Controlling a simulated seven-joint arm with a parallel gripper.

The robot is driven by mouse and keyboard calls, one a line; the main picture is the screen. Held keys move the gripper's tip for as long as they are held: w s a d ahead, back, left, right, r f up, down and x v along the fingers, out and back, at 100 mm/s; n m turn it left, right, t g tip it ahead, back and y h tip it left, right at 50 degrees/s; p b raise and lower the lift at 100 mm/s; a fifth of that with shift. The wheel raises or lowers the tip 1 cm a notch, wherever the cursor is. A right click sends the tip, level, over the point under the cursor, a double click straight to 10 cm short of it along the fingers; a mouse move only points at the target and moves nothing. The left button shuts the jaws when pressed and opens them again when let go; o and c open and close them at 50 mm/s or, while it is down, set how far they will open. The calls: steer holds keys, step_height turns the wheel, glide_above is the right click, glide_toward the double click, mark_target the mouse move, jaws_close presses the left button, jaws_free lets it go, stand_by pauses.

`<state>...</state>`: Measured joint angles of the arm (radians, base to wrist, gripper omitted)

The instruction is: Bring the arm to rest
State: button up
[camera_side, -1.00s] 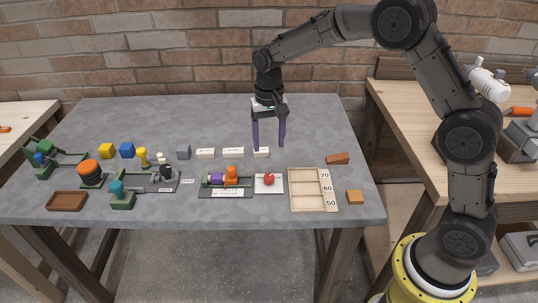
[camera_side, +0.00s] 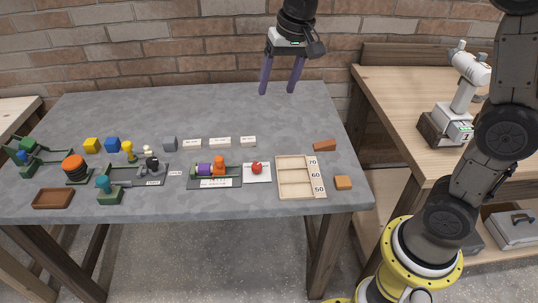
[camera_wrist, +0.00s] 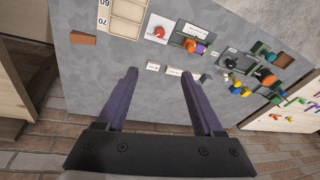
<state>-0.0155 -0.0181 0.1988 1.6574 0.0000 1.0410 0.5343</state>
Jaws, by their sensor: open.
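My gripper (camera_side: 280,90) is open and empty, with its two purple fingers hanging apart above the back edge of the grey table (camera_side: 300,110). In the wrist view the fingers (camera_wrist: 163,82) are spread with nothing between them. Three white labelled blocks (camera_side: 220,142) lie on the table in front of and below the gripper, clear of the fingers. My arm runs from the yellow base at lower right up out of the picture.
Coloured blocks and fixtures fill the left. A brick wall (camera_side: 180,50) stands behind. The table's back right is clear.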

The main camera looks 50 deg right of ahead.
steer(key=s+r+n+t, duration=0.2)
steer(key=s+r, duration=0.2)
steer(key=s, duration=1)
steer(key=s+f+n, duration=0.4)
steer(key=s+f, duration=0.2)
steer(key=s, duration=0.4)
steer(key=shift+d+f+t, duration=0.3)
steer(key=shift+f, duration=0.1)
